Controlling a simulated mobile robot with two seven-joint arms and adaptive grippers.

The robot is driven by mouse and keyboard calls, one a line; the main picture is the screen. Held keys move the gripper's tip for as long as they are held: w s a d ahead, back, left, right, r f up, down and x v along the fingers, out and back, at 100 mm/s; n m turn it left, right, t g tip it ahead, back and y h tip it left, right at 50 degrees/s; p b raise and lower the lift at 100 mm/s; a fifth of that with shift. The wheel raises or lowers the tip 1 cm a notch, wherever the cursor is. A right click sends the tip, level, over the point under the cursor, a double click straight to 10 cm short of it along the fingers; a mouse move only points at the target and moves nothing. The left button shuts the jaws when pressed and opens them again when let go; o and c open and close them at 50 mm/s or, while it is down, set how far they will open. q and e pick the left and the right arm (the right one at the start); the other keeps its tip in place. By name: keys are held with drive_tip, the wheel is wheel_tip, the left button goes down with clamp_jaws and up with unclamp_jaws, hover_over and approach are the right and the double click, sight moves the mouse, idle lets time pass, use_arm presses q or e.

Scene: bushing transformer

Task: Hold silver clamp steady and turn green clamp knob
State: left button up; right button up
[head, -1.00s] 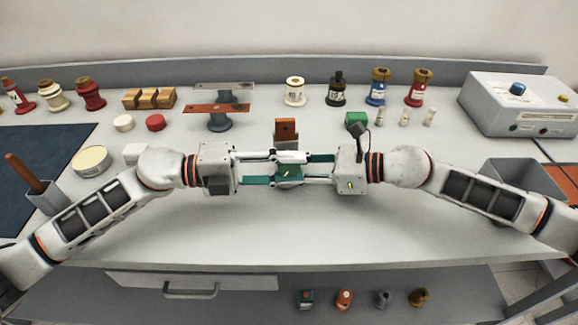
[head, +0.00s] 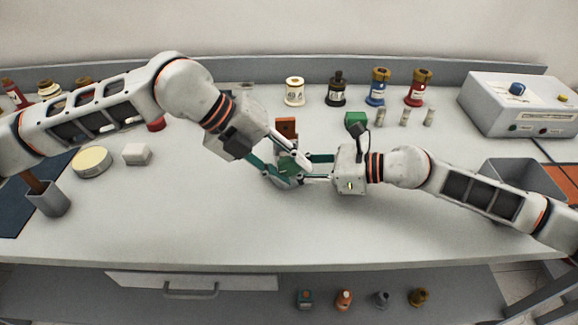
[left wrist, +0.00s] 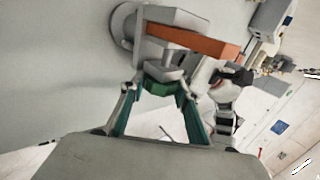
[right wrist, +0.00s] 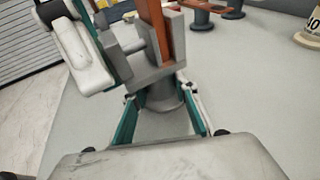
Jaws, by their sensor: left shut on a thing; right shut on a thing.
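The silver clamp (head: 282,182) stands mid-table, largely hidden between my grippers in the head view. In the right wrist view its grey bracket (right wrist: 157,77) is beside an upright brown bar (right wrist: 154,25). My right gripper (head: 306,169) is shut on the clamp's round grey body (right wrist: 164,97). The green clamp knob (left wrist: 160,86) lies between the teal fingers of my left gripper (left wrist: 160,90), which is shut on it. In the head view my left gripper (head: 288,163) reaches in slanting from the upper left. The knob's exact turn is hard to tell.
A white block (head: 137,154) and a round tin (head: 92,161) stand left. Several small insulators, including a black one (head: 337,90), line the back. A grey instrument box (head: 519,103) is at the back right. The front of the table is clear.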

use_arm(q)
drive_tip(key=shift+s+f+y, duration=0.1)
drive_tip(key=shift+y, duration=0.9)
drive_tip(key=o, duration=0.9)
drive_tip(key=shift+c, duration=0.2)
drive_tip(key=shift+a+r, duration=0.2)
drive_tip(key=shift+r, duration=0.15)
drive_tip(key=v, duration=1.1)
drive_tip(key=shift+r, duration=0.2)
